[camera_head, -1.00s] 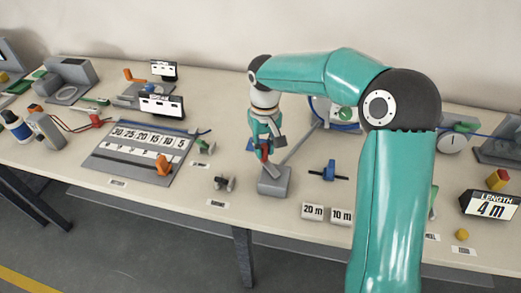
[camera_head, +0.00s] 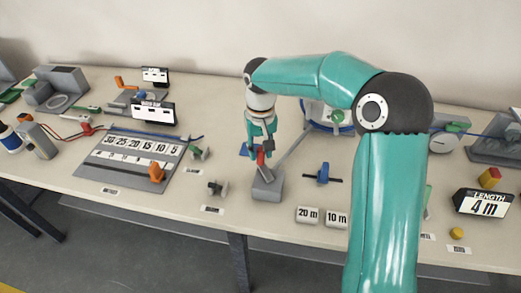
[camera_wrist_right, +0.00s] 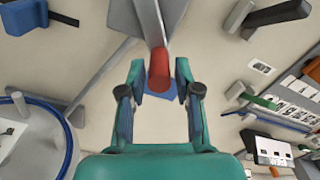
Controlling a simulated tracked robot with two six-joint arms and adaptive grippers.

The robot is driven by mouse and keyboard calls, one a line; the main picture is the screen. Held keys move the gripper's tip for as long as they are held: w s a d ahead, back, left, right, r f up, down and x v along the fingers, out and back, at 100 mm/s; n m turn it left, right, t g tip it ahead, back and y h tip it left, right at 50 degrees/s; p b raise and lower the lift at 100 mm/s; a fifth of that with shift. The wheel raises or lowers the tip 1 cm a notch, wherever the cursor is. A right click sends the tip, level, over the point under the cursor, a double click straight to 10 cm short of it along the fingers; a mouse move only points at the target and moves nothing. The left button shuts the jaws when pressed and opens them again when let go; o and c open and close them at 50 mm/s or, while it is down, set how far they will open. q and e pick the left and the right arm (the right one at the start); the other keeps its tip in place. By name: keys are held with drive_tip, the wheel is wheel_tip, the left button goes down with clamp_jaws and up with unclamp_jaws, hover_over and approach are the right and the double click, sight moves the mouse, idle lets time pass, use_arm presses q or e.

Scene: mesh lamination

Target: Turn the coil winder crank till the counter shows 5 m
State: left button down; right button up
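The counter (camera_head: 482,204) at the right reads "LENGTH 4 m". My right gripper (camera_head: 261,150) points down over a grey block (camera_head: 267,185) that carries a grey lever with a red grip. In the right wrist view the red grip (camera_wrist_right: 158,70) lies between the spread fingers, with gaps on both sides. My left gripper is out of view.
A blue clamp-like part (camera_head: 322,174) and the "20 m" (camera_head: 307,214) and "10 m" (camera_head: 336,218) cards are right of the block. A numbered board (camera_head: 110,183) lies left.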

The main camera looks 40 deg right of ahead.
drive_tip(key=shift+o, duration=0.6)
drive_tip(key=shift+r, duration=0.1)
wheel_tip(320, 180, up, 12)
idle(0.6)
idle(1.1)
